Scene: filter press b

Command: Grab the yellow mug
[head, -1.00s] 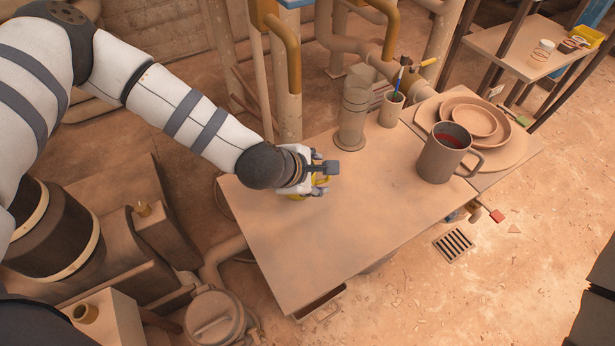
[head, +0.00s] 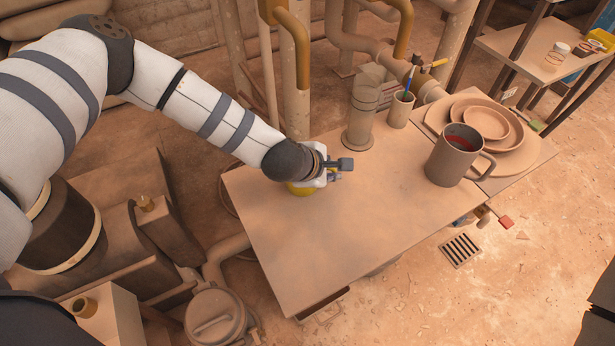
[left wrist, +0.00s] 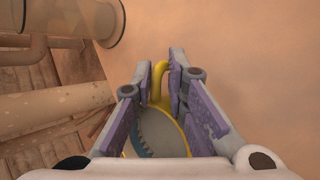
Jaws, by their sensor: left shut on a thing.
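The yellow mug (head: 300,188) is at the left back part of the table, mostly hidden under my left gripper (head: 334,177) in the head view. In the left wrist view the mug (left wrist: 180,127) shows its yellow rim, a grey-blue inside and its handle (left wrist: 161,80), which stands between the fingers. My left gripper (left wrist: 161,75) is shut on the yellow mug at the handle. I cannot tell whether the mug touches the table. My right gripper is not in view.
A large brown mug with dark red contents (head: 454,155) stands at the table's right, by stacked bowls (head: 508,132). A cylindrical vessel (head: 361,118) and a cup with tools (head: 400,110) stand at the back. The table's (head: 330,240) front middle is clear.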

